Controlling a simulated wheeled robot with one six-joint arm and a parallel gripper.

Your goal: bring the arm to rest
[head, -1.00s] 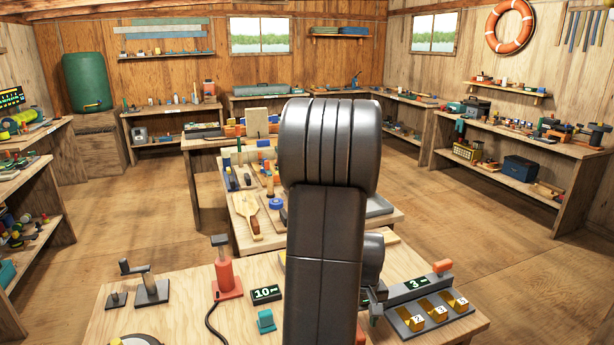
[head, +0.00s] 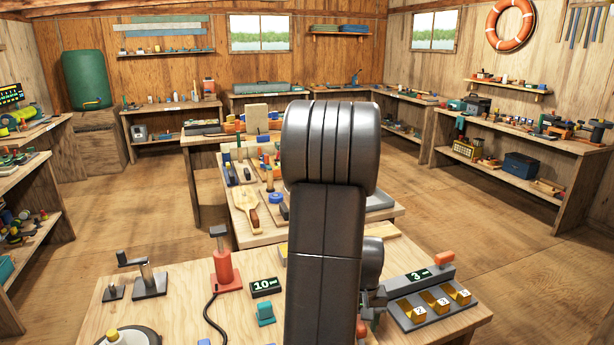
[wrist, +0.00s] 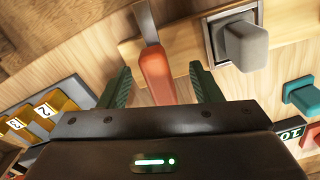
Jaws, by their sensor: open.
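My arm (head: 325,230) rises in the middle of the head view and hides part of the front bench. My gripper (wrist: 160,80) shows in the wrist view with its two green fingers spread apart. A red-orange handle (wrist: 156,72) with a metal strip shows between the fingers. I cannot tell how far beyond the fingertips it is, and no finger is seen closed on it.
The front bench (head: 190,285) carries a red pump-like tool (head: 224,262), a "10" display (head: 266,287), a teal block (head: 265,313) and a grey rack with gold numbered blocks (head: 433,308). In the wrist view a grey block (wrist: 245,45) stands beside the handle. Floor (head: 480,215) is clear at right.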

